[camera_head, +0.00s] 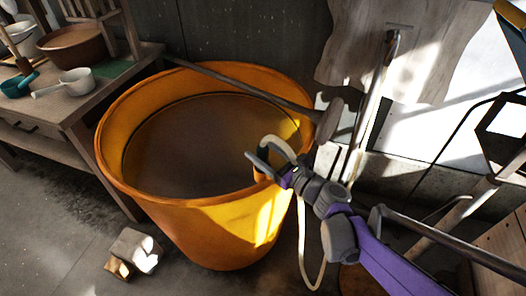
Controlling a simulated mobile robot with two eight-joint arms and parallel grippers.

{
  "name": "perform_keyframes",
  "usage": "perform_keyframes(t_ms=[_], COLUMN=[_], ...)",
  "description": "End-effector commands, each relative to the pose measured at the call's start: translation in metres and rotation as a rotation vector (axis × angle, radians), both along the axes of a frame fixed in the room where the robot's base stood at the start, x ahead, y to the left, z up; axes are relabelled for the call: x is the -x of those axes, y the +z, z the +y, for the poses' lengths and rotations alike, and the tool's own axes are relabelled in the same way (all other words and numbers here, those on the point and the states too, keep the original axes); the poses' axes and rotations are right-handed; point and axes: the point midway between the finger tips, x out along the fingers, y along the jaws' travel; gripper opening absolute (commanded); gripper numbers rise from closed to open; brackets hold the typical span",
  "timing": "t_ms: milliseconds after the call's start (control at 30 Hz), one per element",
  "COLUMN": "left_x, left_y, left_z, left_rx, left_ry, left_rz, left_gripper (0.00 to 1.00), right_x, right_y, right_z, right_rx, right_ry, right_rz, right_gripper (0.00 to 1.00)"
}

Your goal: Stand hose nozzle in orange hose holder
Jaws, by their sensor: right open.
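A cream hose (302,225) hangs in a loop over the right rim of a large orange tub and down its outside. Its upper bend (280,146) is beside the fingers of my right gripper (263,160). That gripper is open at the tub's right rim; I cannot tell whether the hose lies between its fingers. The nozzle is not clearly visible, perhaps hidden by the gripper. A small orange piece (261,176) shows just below the fingers; I cannot tell whether it is the hose holder. My left gripper is not in view.
The orange tub (180,215) holds dark brownish contents. A long-handled tool (245,87) lies across its back. A wooden table (75,108) with pots stands at left. A metal pipe (375,90) rises behind my right arm. Pale blocks (135,250) lie on the floor.

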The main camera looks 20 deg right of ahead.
Motion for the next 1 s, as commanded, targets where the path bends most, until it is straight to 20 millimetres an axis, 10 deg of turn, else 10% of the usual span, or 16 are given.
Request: perform_keyframes(t_ms=[733,1000], left_x=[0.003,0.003], left_y=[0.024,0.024], left_z=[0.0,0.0], left_rx=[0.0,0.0], left_ry=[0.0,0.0], left_rz=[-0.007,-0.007], left_gripper=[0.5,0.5], right_x=[0.101,0.131], right_y=[0.006,-0.033], right_z=[-0.056,-0.007], right_rx=[0.001,0.443], right_ry=[-0.001,0.167], right_rz=[0.0,0.009], right_gripper=[0.69,0.69])
